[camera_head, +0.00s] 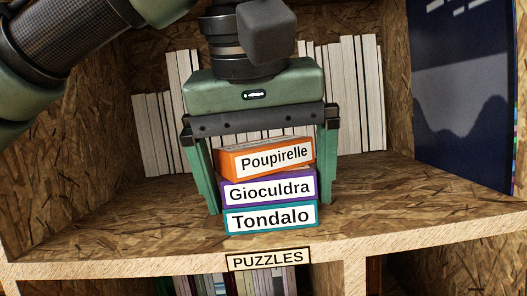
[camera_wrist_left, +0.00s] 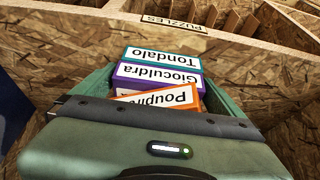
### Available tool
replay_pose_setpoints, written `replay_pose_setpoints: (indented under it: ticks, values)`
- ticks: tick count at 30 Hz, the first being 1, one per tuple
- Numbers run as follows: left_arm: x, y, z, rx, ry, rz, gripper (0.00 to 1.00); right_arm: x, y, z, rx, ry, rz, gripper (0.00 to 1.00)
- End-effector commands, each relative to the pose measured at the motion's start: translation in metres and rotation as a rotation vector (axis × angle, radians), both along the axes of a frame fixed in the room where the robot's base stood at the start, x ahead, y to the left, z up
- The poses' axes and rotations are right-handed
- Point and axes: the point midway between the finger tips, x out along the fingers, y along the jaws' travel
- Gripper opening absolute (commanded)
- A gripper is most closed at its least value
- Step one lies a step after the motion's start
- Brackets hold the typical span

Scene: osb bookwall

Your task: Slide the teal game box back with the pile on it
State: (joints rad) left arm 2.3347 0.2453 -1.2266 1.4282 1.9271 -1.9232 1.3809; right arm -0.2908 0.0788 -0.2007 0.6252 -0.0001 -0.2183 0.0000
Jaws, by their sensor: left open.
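The teal game box (camera_head: 271,217), labelled Tondalo, lies on the shelf near its front edge. A purple box (camera_head: 268,188), labelled Gioculdra, lies on it, and an orange box (camera_head: 265,159), labelled Poupirelle, lies slightly turned on top. My left gripper (camera_head: 271,208) is open, with one green finger on each side of the pile. In the left wrist view the teal box (camera_wrist_left: 162,58), purple box (camera_wrist_left: 158,77) and orange box (camera_wrist_left: 160,100) show between the fingers. Whether the fingers touch the boxes, I cannot tell. My right gripper is not in view.
The OSB shelf board (camera_head: 375,205) has free room right of the pile. Rows of pale books (camera_head: 352,95) stand at the back. A dark blue panel (camera_head: 462,90) stands at the right. A PUZZLES label (camera_head: 268,259) is on the front edge.

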Motion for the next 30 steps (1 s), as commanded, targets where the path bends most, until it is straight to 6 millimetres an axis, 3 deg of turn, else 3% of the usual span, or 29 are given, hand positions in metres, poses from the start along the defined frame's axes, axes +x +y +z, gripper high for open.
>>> replay_pose_setpoints:
  ticks: [13,14,20,30]
  values:
    - [0.005,-0.001,-0.012,0.0,0.001,0.001,1.0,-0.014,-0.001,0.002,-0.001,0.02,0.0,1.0]
    - [0.005,-0.001,-0.012,0.0,0.001,0.001,0.97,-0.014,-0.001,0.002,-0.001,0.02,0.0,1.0]
    - [0.005,-0.001,-0.012,0.0,0.001,0.0,0.43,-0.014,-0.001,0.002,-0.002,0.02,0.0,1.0]
    - [0.019,-0.003,-0.009,-0.001,0.003,-0.011,0.43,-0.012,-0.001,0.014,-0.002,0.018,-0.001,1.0]
